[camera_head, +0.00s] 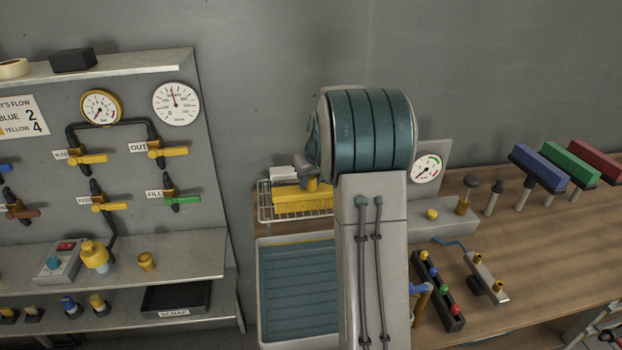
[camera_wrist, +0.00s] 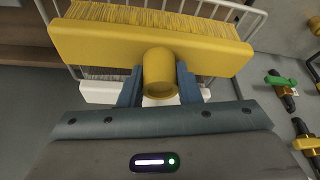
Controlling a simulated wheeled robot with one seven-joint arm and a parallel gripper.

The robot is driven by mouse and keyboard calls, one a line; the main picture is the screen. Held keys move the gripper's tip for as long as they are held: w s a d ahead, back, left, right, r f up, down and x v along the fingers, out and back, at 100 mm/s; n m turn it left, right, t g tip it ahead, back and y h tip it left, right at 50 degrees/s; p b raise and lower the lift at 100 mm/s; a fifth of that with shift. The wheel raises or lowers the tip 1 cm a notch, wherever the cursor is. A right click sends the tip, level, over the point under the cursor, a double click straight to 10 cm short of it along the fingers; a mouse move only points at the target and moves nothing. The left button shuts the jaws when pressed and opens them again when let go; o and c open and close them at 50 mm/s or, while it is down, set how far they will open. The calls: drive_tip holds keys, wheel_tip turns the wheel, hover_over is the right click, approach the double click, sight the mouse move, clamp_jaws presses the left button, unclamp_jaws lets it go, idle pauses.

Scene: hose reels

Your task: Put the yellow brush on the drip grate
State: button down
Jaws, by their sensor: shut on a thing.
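The yellow brush (camera_head: 303,199) is level, bristles down, at the wire drip grate (camera_head: 262,214) left of my arm. In the wrist view the brush (camera_wrist: 90,42) spans the top, with white grate wires (camera_wrist: 252,17) behind it. My gripper (camera_wrist: 159,80) is shut on the brush's round yellow knob, one finger on each side. In the head view my gripper (camera_head: 312,179) is partly hidden by my own wrist. I cannot tell whether the bristles touch the grate.
A white brush (camera_head: 285,173) sits just behind the yellow one on the grate. A blue-lined basin (camera_head: 298,290) lies below it. The valve panel (camera_head: 135,160) stands left, and a wooden bench (camera_head: 540,240) with several brushes and tools stands right.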

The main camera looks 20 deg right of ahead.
drive_tip(key=shift+f, duration=0.15)
drive_tip(key=c, duration=1.1)
unclamp_jaws()
drive_tip(key=shift+o, duration=0.2)
drive_tip(key=shift+r, duration=0.3)
drive_tip(key=b+v, duration=0.1)
drive_tip(key=v, duration=1.1)
drive_tip(key=s+a+f, duration=0.2)
drive_tip(key=s+a, duration=1.1)
drive_tip(key=s, duration=0.2)
drive_tip(key=s+a+f, duration=0.2)
drive_tip(key=s+f, duration=0.1)
drive_tip(key=s, duration=0.3)
drive_tip(key=s+a+f+g, duration=0.1)
drive_tip(key=s+a+f, duration=0.2)
drive_tip(key=s, duration=0.4)
drive_tip(key=shift+s, duration=0.3)
